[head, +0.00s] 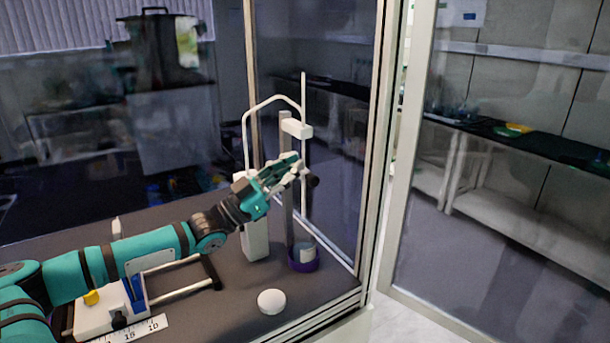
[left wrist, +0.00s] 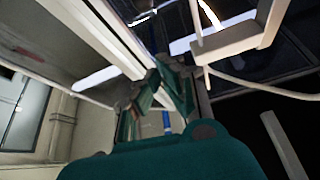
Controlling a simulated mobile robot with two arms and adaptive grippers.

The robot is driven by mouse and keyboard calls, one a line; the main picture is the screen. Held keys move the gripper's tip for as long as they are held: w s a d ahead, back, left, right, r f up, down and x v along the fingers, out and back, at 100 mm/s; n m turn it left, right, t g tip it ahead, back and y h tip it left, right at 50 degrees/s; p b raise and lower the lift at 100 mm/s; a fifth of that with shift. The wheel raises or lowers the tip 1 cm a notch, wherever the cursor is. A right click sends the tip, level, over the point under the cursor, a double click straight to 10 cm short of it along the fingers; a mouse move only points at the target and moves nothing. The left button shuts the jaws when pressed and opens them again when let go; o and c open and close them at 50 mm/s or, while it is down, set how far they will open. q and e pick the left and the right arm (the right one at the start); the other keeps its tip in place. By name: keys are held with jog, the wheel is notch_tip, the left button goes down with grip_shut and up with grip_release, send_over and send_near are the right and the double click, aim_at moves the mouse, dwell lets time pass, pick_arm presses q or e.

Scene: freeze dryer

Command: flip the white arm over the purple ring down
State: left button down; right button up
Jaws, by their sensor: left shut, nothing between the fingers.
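The purple ring (head: 303,265) sits on the dark bench top around a small white cup (head: 306,253). A grey post stands beside it. A white block-like arm (head: 297,128) juts from the post's top, high above the ring, with a thin upright rod (head: 304,90) at its end. In the left wrist view the white arm (left wrist: 235,38) is at upper right. My left gripper (head: 303,168) is shut and empty, in front of the post, below the white arm and above the ring. Its fingers show in the left wrist view (left wrist: 162,82). Contact with the rod is unclear.
A white box (head: 256,238) with a bent white tube stands left of the post. A round white lid (head: 271,301) lies in front. A white device with bars (head: 97,315) and a ruler are at lower left, under my left arm. The enclosure's frame (head: 375,160) is close on the right.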

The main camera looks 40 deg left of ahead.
pick_arm(q)
jog(key=w+f+p, duration=0.1)
jog(key=w+d+f+p, duration=0.1)
jog(key=w, duration=0.1)
jog(key=shift+f+p, duration=0.2)
jog(key=shift+p, duration=0.2)
notch_tip(320, 180, down, 13)
jog(key=b, duration=0.9)
jog(key=shift+f, duration=0.15)
